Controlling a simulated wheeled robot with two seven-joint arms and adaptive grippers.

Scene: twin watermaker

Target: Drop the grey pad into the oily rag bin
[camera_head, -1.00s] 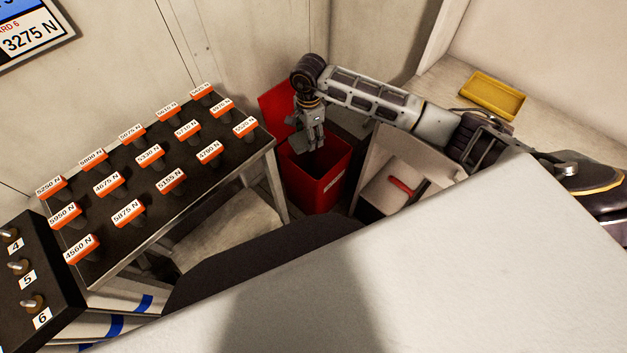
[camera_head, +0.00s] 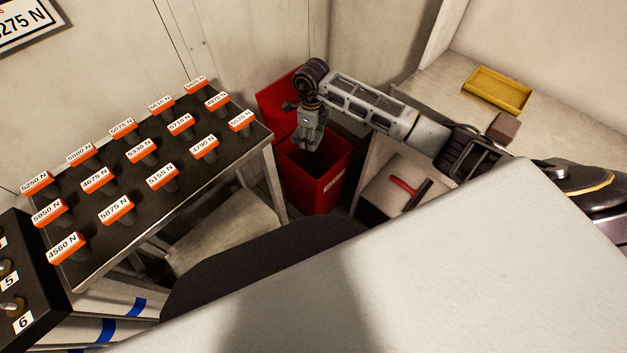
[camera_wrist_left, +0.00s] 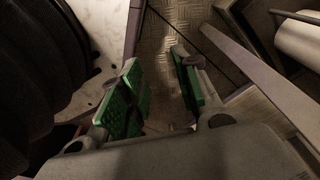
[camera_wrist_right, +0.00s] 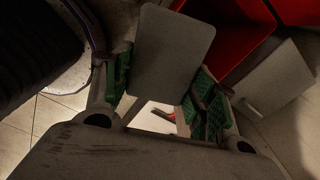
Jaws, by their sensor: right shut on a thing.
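The grey pad (camera_wrist_right: 172,48) is a flat plate with rounded corners, seen in the right wrist view between the green-lined fingers of my right gripper (camera_wrist_right: 165,90). The right gripper is shut on it. In the head view this gripper (camera_head: 307,143) points down over the open mouth of the red oily rag bin (camera_head: 325,190); I cannot make out the pad clearly there. The bin also shows beyond the pad in the right wrist view (camera_wrist_right: 232,45). My left gripper (camera_wrist_left: 160,90) is open and empty in the left wrist view, and outside the head view.
A rack (camera_head: 75,190) of orange-labelled weights stands left of the bin. Right of the bin is a pale open box (camera_head: 385,185) with a red-handled tool (camera_head: 404,186). A yellow tray (camera_head: 497,90) lies on the back-right surface. A large white surface (camera_head: 400,275) fills the foreground.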

